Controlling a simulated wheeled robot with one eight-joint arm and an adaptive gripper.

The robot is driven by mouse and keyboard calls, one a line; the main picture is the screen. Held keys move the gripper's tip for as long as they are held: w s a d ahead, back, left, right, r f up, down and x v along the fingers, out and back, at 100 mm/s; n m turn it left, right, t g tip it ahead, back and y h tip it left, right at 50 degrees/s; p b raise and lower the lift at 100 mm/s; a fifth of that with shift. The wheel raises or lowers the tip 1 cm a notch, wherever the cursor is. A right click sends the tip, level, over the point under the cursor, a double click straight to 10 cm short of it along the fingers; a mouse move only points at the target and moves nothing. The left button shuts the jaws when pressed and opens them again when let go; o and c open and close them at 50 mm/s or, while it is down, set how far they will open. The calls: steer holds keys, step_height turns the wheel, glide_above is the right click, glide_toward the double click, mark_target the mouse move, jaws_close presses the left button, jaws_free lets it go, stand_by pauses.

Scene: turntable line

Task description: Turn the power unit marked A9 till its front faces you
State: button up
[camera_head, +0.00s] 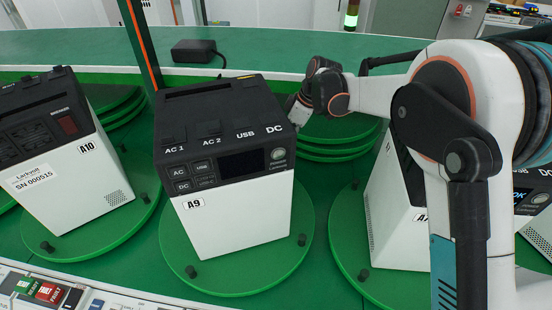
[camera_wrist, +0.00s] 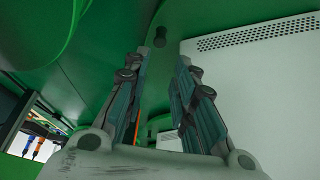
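The power unit marked A9 (camera_head: 240,215) is a white box with a black top, upright on a round green turntable (camera_head: 240,283) in the middle of the head view. Its front, with the screen, buttons and A9 label, faces the head camera, turned slightly.
Unit A10 (camera_head: 85,195) stands on the left turntable. Unit A7 (camera_head: 393,215) stands at the right, partly behind my arm. Dark pegs (camera_head: 302,240) stick up from the turntable rims. An orange-edged post (camera_head: 144,45) rises behind A9. A black adapter (camera_head: 198,51) lies on the back ledge.

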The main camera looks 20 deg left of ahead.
steer(key=b+x, duration=0.4)
steer(key=x, duration=0.8)
steer(key=shift+f, duration=0.25)
jaws_close()
